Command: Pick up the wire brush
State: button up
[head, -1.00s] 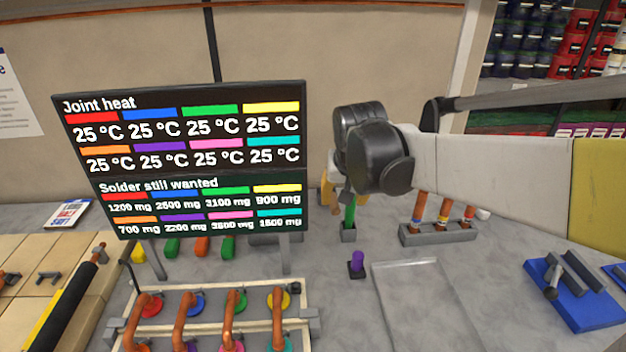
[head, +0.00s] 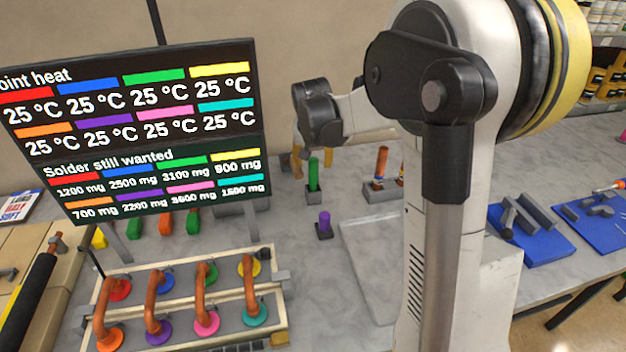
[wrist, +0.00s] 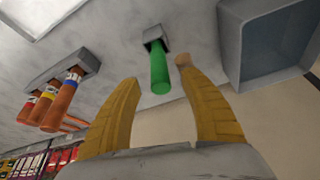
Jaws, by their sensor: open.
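No wire bristles show, so I cannot tell for sure which thing is the wire brush. A green handle (head: 314,173) stands upright in a small grey holder (head: 314,197) on the bench. In the wrist view the green handle (wrist: 159,68) lies between the spread yellow fingers of my gripper (wrist: 157,72), touching neither visibly. My gripper (head: 312,167) is open and empty, around or just above the handle's upper end in the head view.
A purple piece (head: 324,222) in a small holder stands in front. A grey rack (wrist: 62,70) holds several copper-coloured sticks. A bluish-grey bin (wrist: 268,45) is close on the other side. The display board (head: 150,130) stands left, with copper pipes (head: 205,290) below it.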

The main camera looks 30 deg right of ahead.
aim_at(313, 167)
jog(key=b+x, duration=0.1)
jog(key=x, duration=0.2)
jog(key=shift+w+f, duration=0.15)
jog(key=shift+f, duration=0.15)
jog(key=shift+r, duration=0.1)
grip_shut()
jog(key=shift+r, duration=0.1)
